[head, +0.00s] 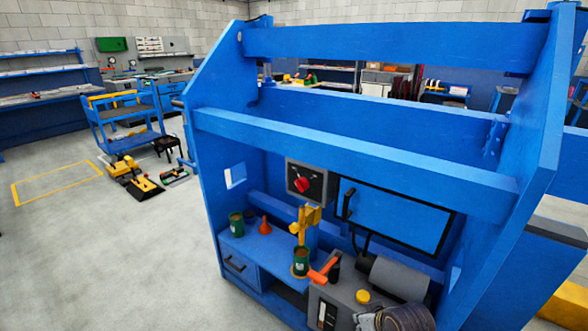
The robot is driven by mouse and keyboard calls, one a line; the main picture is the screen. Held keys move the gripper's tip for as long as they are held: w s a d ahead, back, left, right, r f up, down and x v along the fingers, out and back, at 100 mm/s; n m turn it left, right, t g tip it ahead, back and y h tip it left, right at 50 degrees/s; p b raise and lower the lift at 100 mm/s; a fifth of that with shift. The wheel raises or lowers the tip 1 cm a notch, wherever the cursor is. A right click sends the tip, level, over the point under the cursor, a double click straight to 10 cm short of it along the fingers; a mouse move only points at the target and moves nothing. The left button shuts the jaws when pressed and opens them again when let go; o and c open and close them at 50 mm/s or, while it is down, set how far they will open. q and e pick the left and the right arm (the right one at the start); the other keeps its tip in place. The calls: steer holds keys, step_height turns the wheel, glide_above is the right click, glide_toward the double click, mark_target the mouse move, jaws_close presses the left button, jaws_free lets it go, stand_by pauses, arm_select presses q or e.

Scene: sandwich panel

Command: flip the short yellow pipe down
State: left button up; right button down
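A short yellow piece that looks like the pipe (305,222) stands inside the blue frame, above the lower shelf. It appears roughly upright, with short side projections; its exact shape is too small to tell. A green can (301,263) stands just below it in the picture and may hide its lower end. Neither of my grippers is in the head view, so nothing is seen touching the yellow piece.
The blue frame (350,150) has crossbars in front of the yellow piece's bay. Open floor (110,250) lies left.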

arm_select(q)
steer(key=shift+t+h, duration=0.3)
steer(key=s+f+b, duration=0.1)
steer(key=b, duration=0.2)
steer(key=s+d+f+b, duration=0.1)
steer(key=s+b, duration=0.1)
steer(key=b, duration=0.1)
steer(key=shift+s+f, duration=0.1)
steer(key=shift+f, duration=0.05)
arm_select(e)
steer(key=s+a+f+g, duration=0.1)
steer(key=s+f+g, duration=0.1)
steer(key=s+f, duration=1.2)
steer(key=shift+a+f, duration=0.15)
steer(key=shift+a, duration=0.15)
arm_select(q)
steer(key=shift+f+p, duration=0.2)
steer(key=shift+p, duration=0.1)
arm_select(e)
steer(key=shift+w+f+g, duration=0.1)
steer(key=shift+f+g, duration=0.1)
steer(key=shift+g, duration=0.1)
